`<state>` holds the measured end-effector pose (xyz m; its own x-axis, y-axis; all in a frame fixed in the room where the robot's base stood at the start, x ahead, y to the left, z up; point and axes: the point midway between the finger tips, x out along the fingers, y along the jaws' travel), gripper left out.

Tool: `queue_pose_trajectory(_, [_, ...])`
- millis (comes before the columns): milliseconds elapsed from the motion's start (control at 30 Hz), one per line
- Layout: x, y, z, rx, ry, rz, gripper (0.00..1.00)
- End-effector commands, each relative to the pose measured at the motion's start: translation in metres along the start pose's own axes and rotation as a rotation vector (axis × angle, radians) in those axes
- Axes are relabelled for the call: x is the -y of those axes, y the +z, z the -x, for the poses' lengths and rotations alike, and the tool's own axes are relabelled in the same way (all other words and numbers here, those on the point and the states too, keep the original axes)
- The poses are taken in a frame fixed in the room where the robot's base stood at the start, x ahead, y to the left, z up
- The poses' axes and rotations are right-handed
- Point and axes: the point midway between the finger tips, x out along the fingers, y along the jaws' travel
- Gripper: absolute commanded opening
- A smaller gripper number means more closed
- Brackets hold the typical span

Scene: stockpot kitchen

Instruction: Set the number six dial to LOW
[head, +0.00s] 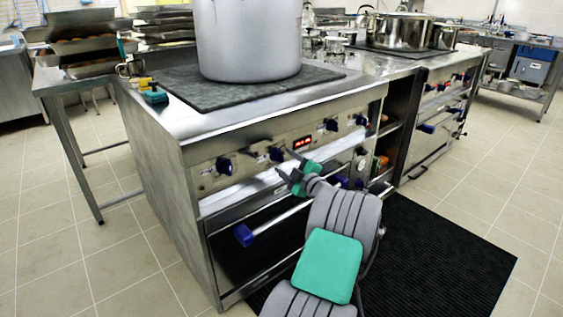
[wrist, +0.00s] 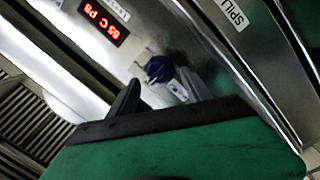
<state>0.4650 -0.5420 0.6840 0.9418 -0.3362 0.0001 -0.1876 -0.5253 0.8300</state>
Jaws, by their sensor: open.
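The cooker's front panel carries several dark blue dials, including one at the left end (head: 224,165), one left of the red display (head: 276,154) and one right of it (head: 331,124). I cannot read which is number six. My gripper (head: 287,163) is open and empty in front of the panel, below the red display (head: 303,142). In the wrist view, a dark blue dial (wrist: 158,69) shows ahead, between the fingertips (wrist: 162,88) and apparently beyond them. A small label (wrist: 178,92) beside it is unreadable. Contact is not visible.
A large stockpot (head: 248,40) stands on the dark hob top. An oven handle with blue ends (head: 244,235) runs below the panel. A black floor mat (head: 430,250) lies in front. A panel marked "SPILL" (wrist: 234,15) is near the dial in the wrist view.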

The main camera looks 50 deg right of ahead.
Motion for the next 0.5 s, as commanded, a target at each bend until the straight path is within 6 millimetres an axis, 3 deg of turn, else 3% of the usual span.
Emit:
queue_pose_trajectory(200, [0.000,0.001,-0.024,0.002,0.001,0.000,0.58])
queue_pose_trajectory(433, [-0.002,0.002,-0.024,0.004,0.003,0.000,0.58])
queue_pose_trajectory(500, [-0.002,0.002,-0.024,0.004,0.002,0.000,0.52])
